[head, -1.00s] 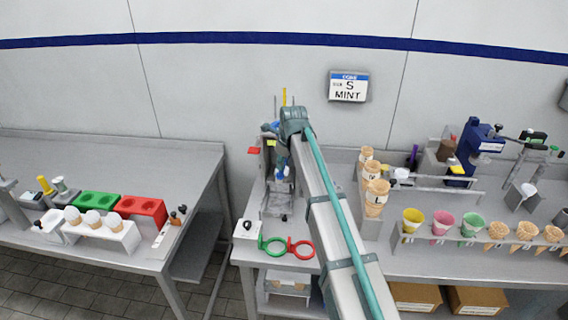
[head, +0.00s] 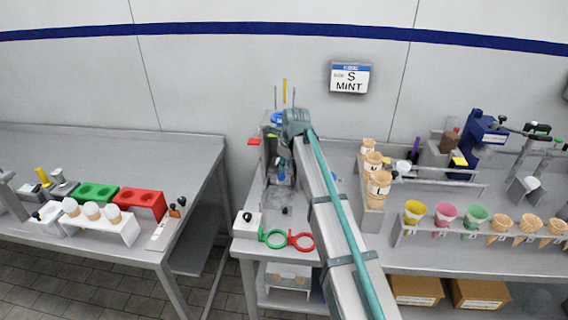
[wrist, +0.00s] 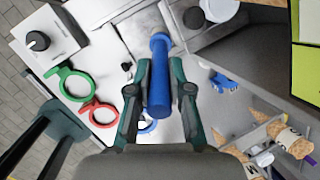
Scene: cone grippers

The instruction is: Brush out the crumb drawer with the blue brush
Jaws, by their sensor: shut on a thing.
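My gripper (wrist: 158,90) is shut on the blue brush (wrist: 158,80), with a finger on each side of its round handle. The bristles are not clear to see. In the head view the brush (head: 281,171) shows as a small blue patch below the end of my arm, in front of the grey metal machine. A grey metal tray with a dark knob, apparently the crumb drawer (head: 272,199), lies low at the front of the machine. Its inside is partly hidden by my arm. The dark knob (wrist: 193,17) shows beyond the brush in the wrist view.
A green ring (head: 272,239) and a red ring (head: 301,242) lie at the counter's front edge, beside a white box with a black knob (head: 247,224). A blue object (wrist: 224,82) lies on the counter right of my gripper. Stacked cones (head: 378,186) stand farther right.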

